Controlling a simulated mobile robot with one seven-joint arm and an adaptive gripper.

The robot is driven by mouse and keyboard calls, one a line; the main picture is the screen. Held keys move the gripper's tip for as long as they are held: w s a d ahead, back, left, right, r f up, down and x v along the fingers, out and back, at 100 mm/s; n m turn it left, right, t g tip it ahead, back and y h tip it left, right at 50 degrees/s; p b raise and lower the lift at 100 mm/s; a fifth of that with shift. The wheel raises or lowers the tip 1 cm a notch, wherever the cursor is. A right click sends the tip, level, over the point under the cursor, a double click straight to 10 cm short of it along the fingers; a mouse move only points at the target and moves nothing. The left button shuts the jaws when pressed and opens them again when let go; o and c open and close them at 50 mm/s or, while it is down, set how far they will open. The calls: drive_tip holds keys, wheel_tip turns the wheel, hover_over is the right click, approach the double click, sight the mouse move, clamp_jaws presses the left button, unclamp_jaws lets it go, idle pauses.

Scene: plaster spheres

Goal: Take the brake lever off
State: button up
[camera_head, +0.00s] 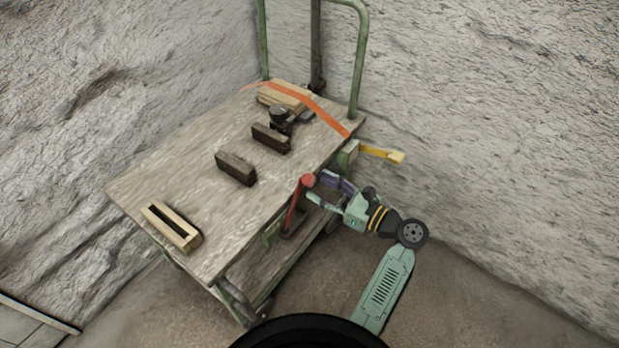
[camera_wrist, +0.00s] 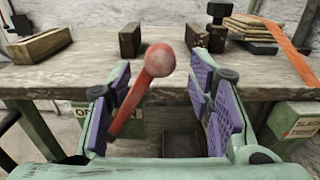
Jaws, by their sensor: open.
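A red lever with a round knob (camera_head: 308,180), which looks like the brake lever, stands tilted at the near right side of the wooden cart (camera_head: 190,150). My gripper (camera_head: 319,186) is open at the lever's upper end. In the wrist view the red lever (camera_wrist: 158,62) shows between the two purple-padded fingers of my gripper (camera_wrist: 155,95), nearer the left finger. Its shaft slants down to the left, its lower part close to or behind that finger. I cannot tell whether they touch. A green plate with partly hidden lettering (camera_wrist: 132,110) is behind the shaft.
A yellow lever (camera_head: 380,152) sticks out from the cart's right side, beside a green box with lettering (camera_wrist: 297,120). Dark blocks (camera_head: 236,168), a slotted wooden block (camera_head: 171,226) and boards under an orange strap (camera_head: 322,111) are on the top. Rough walls stand behind.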

sight(314, 183)
drive_tip(key=shift+p+x, duration=0.3)
drive_tip(key=shift+x, duration=1.9)
drive_tip(key=shift+c, duration=0.3)
clamp_jaws()
drive_tip(key=shift+d, duration=0.1)
